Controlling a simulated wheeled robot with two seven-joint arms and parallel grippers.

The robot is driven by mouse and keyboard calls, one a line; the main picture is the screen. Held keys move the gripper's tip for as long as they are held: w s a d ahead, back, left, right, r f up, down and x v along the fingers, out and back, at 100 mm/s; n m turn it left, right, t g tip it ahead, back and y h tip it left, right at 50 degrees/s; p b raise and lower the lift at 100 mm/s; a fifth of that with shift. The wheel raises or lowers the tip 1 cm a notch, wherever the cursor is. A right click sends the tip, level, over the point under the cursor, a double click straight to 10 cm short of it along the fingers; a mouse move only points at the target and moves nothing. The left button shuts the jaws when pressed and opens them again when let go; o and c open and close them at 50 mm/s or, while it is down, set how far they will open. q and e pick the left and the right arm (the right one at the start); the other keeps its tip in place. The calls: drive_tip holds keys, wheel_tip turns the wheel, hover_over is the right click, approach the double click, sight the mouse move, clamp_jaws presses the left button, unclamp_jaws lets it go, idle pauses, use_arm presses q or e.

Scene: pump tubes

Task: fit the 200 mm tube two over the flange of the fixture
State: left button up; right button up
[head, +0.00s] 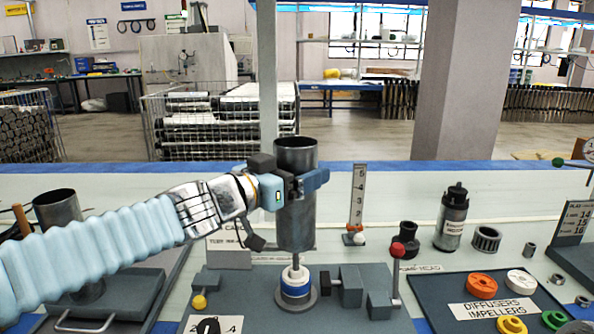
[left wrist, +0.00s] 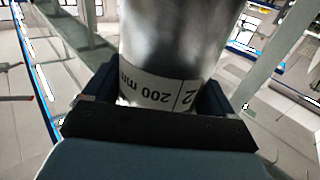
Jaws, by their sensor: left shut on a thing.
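My left gripper (head: 308,184) is shut on a grey metal tube (head: 297,222), holding it upright. In the left wrist view the tube (left wrist: 175,45) carries a label reading "200 mm" and "2", with a finger on either side. The fixture's flange (head: 295,283), a white and blue stepped round piece on a dark base, is straight below the tube. A thin rod (head: 295,259) shows between the tube's lower end and the flange, so the tube hangs above the flange with a gap. Whether the rod runs up inside the tube is hidden. My right gripper is not in view.
A clamp with a red knob (head: 397,250) and grey blocks (head: 350,285) stand right of the flange. A yellow-knobbed clamp (head: 199,301) is to its left. Another tube (head: 57,210) stands far left. A graduated post (head: 358,200) and motor (head: 451,217) stand behind to the right.

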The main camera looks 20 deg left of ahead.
use_arm(q)
drive_tip(key=shift+f+b, duration=1.25)
drive_tip(key=shift+f, duration=0.35)
drive_tip(key=shift+f+b, duration=1.1)
drive_tip(key=shift+f, duration=0.2)
drive_tip(key=shift+f+b, duration=3.25)
drive_tip(key=shift+f, duration=0.65)
drive_tip(key=o, duration=1.2)
drive_tip(key=p, duration=0.6)
approach(297, 237)
wheel_tip(297, 237, down, 2)
drive_tip(key=a, duration=0.3)
drive_tip(key=shift+w+d+f, duration=0.1)
drive_tip(key=shift+w+f, duration=0.1)
drive_tip(key=shift+f, duration=0.1)
